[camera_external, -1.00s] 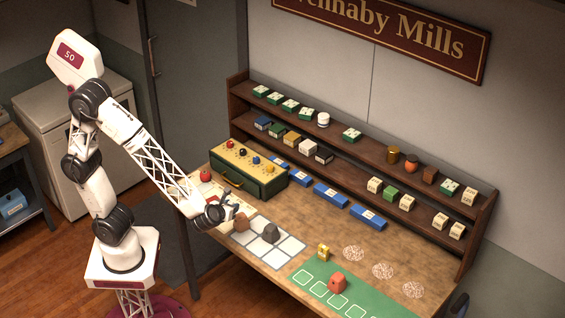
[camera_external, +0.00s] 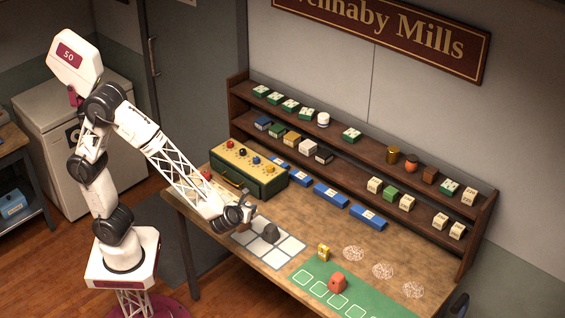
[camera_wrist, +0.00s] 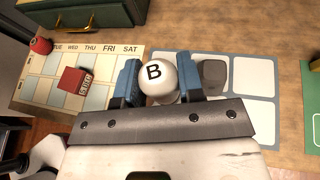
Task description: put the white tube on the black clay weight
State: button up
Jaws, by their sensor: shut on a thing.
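My gripper (camera_wrist: 158,84) is shut on a white tube (camera_wrist: 170,75). In the wrist view its rounded white face shows a black letter B between the two blue fingers. In the external view my gripper (camera_external: 246,213) hangs over the left end of the pale square-marked mat. The black clay weight (camera_external: 271,232) is a dark grey lump on that mat, a little right of and below my gripper in the picture. It also shows in the wrist view (camera_wrist: 213,74), just right of the right finger, apart from the tube. The tube's far end is hidden.
A green drawer box (camera_external: 245,172) stands behind my gripper. A day-marked calendar mat (camera_wrist: 47,75) with a red box (camera_wrist: 75,81) lies to the left. A yellow item (camera_external: 323,252) and a coral lump (camera_external: 338,282) are to the right. Shelves (camera_external: 335,148) line the wall.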

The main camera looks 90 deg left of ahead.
jog(key=w, duration=0.6)
jog(key=w+f, duration=0.1)
jog(key=w, duration=0.2)
jog(key=shift+d, duration=0.2)
jog(key=shift+f, duration=1.7)
jog(key=o, duration=0.7)
jog(key=shift+f, duration=0.1)
jog(key=v, duration=1.2)
jog(key=shift+s, duration=0.1)
